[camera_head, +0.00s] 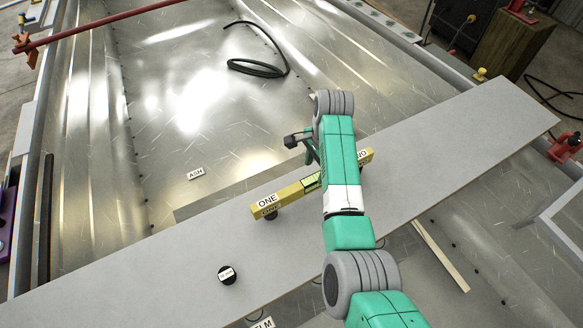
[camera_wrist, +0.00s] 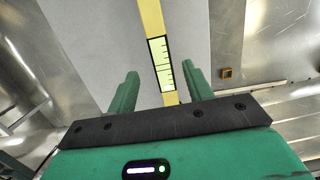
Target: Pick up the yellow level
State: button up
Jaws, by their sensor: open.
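The yellow level (camera_head: 300,187) lies slantwise over a long grey plank in the head view, with a label reading ONE at its left end and another, partly hidden label at its right end. My arm covers part of its middle and right. In the wrist view the level (camera_wrist: 151,17) runs down between my fingers, its pale marked window facing me. My gripper (camera_wrist: 160,80) is open and empty, with one green finger on each side of the level in the picture. I cannot tell whether the fingertips reach down beside it or are above it.
The grey plank (camera_head: 130,262) spans the metal hull. A black round puck (camera_head: 228,276) with a label sits on it left of my arm. A black cable coil (camera_head: 255,68) lies on the hull floor beyond. A thin wooden strip (camera_head: 440,256) is at right.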

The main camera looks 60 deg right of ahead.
aim_at(316, 177)
jog(key=shift+s+a+f+b, duration=0.1)
jog(key=shift+f+b, duration=0.2)
jog(key=shift+f, duration=0.4)
jog(key=shift+s+a+f+b, duration=0.1)
jog(key=shift+f+b, duration=0.2)
jog(key=shift+f, duration=0.4)
jog(key=f+b, duration=0.1)
jog(key=f, duration=0.1)
jog(key=d+f+b, duration=0.1)
jog(key=f+b, duration=0.1)
jog(key=shift+w+f, duration=0.15)
jog(key=shift+a+f, duration=0.25)
jog(key=shift+f, duration=0.2)
jog(key=shift+w+d+r, duration=0.1)
grip_shut()
